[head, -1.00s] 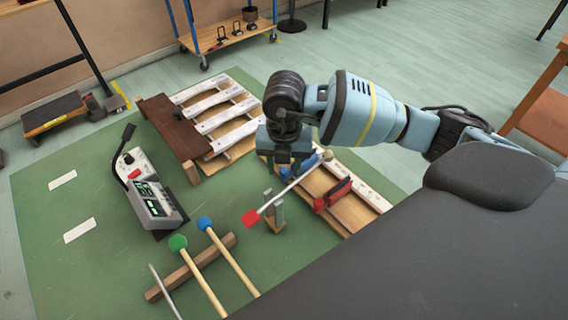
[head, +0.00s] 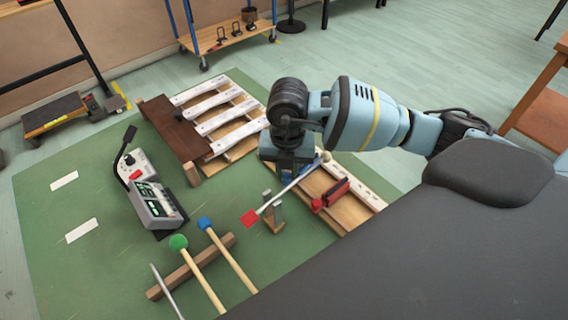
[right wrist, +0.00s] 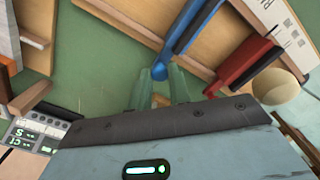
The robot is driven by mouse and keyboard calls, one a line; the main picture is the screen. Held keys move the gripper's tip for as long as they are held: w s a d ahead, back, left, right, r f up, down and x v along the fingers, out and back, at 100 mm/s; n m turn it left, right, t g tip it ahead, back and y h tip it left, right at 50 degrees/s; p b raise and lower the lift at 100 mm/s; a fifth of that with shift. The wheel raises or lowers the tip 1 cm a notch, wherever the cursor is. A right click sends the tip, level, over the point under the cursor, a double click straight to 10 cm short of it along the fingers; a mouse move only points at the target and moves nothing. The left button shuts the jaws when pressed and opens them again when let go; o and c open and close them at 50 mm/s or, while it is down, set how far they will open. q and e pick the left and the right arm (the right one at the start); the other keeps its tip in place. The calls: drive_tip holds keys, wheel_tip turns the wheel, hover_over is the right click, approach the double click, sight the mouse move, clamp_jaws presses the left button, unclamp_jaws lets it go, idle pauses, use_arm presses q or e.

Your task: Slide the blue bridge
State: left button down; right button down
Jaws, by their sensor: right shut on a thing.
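The blue bridge (right wrist: 188,30) is a long bar with a round blue knob, lying across a wooden board in the right wrist view. My right gripper (right wrist: 160,84) has its fingers closed at the knob end of the blue bridge. In the head view my right gripper (head: 287,170) is low over the board and hides most of the blue bridge. The red bridge (right wrist: 243,66) lies beside the blue one, apart from it; it also shows in the head view (head: 333,194). The board (head: 347,210) has a white marked strip (head: 356,182) along its far edge. My left gripper is out of view.
A red-tipped stick (head: 250,218) rests on a small stand close to my right gripper. Mallets with green (head: 178,242) and blue (head: 204,223) heads lie nearer. A grey meter (head: 155,198) and a white-barred instrument (head: 215,122) stand left. Green mat (head: 95,265) is clear at lower left.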

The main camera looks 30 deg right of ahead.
drive_tip(key=shift+s+d+r, duration=0.1)
drive_tip(key=shift+s+r, duration=0.05)
drive_tip(key=shift+s, duration=0.35)
drive_tip(key=shift+f, duration=0.25)
drive_tip(key=c, duration=1.3)
unclamp_jaws()
drive_tip(key=shift+s+r, duration=0.1)
drive_tip(key=shift+s, duration=0.05)
